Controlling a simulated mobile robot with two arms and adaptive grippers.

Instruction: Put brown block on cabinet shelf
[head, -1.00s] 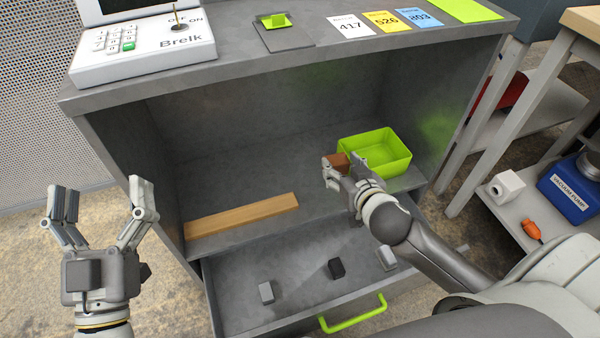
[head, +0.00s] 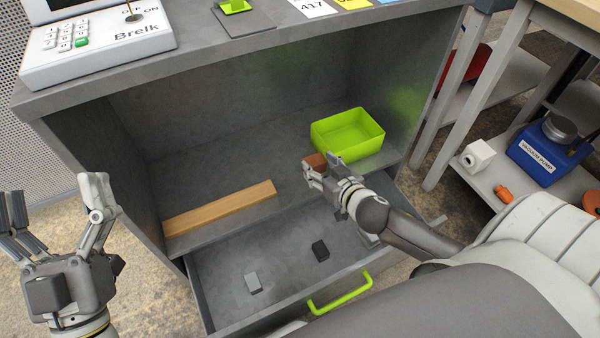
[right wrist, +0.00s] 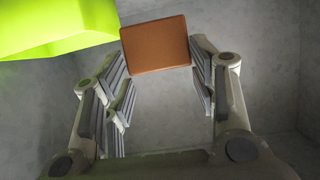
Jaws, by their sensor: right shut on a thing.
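The brown block (head: 316,161) is at the fingertips of my right gripper (head: 326,171), inside the open cabinet and just left of the green bin. In the right wrist view the brown block (right wrist: 155,43) sits between the far ends of the two fingers, which are shut on it. The cabinet shelf (head: 291,183) lies beneath it; I cannot tell whether the block touches the shelf. My left gripper (head: 52,225) is open and empty, outside the cabinet at the left.
A green bin (head: 347,134) stands on the shelf's right side, close to the block. A wooden plank (head: 220,208) lies on the shelf's left. Below, an open drawer (head: 222,262) with a green handle (head: 340,294) holds small grey and black blocks.

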